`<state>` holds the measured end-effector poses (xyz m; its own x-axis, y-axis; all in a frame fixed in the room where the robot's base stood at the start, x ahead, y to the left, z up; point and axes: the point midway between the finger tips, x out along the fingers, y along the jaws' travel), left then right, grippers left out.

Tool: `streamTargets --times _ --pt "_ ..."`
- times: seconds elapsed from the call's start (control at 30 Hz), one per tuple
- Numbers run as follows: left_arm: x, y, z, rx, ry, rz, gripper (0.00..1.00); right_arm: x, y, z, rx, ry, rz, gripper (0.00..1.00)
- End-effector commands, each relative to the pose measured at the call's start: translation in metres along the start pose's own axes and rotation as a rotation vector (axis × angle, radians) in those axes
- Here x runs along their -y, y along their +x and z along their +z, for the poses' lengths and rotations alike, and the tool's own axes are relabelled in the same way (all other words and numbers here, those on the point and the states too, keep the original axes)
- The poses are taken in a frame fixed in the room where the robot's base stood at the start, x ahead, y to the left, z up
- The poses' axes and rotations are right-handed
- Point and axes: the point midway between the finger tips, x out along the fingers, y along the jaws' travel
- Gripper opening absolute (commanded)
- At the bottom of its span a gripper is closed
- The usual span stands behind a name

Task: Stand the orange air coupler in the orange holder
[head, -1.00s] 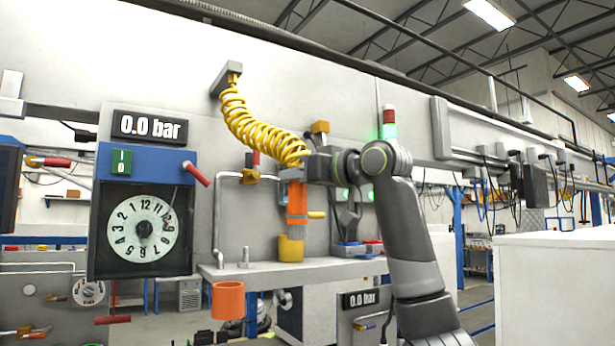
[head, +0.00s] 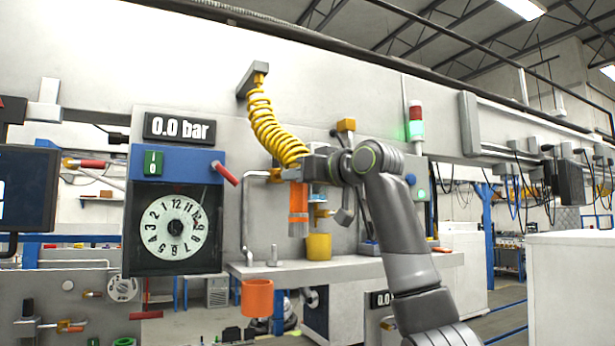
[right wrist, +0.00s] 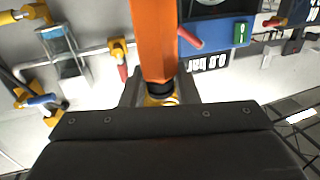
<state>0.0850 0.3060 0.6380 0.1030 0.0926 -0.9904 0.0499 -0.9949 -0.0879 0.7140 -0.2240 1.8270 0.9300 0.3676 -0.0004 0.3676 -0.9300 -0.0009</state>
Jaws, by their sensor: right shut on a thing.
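The orange air coupler (head: 298,203) hangs upright from the lower end of the coiled yellow hose (head: 272,132). My right gripper (head: 304,172) is shut on its upper end. In the right wrist view the coupler's orange body (right wrist: 154,42) extends away from between the fingers of the gripper (right wrist: 159,92). The orange holder (head: 257,298) is an open-topped cup at the front edge of the shelf. It is below and to the left of the coupler, clearly apart from it. The holder's inside is mostly hidden. My left gripper is not in view.
A yellow cup (head: 318,247) stands on the grey shelf (head: 350,268), right of the coupler. A grey pipe (head: 246,215) and a gauge panel (head: 175,230) with a red lever (head: 225,173) are to the left. A signal lamp (head: 416,120) stands behind my arm.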

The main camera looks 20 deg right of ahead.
Motion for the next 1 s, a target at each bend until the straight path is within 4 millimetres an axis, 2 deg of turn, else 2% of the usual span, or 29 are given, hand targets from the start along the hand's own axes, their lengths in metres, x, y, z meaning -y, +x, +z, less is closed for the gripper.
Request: streamTargets --times 1.0 --pt "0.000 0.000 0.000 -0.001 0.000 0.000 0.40 0.025 0.056 -0.001 -0.001 0.000 -0.001 0.00"
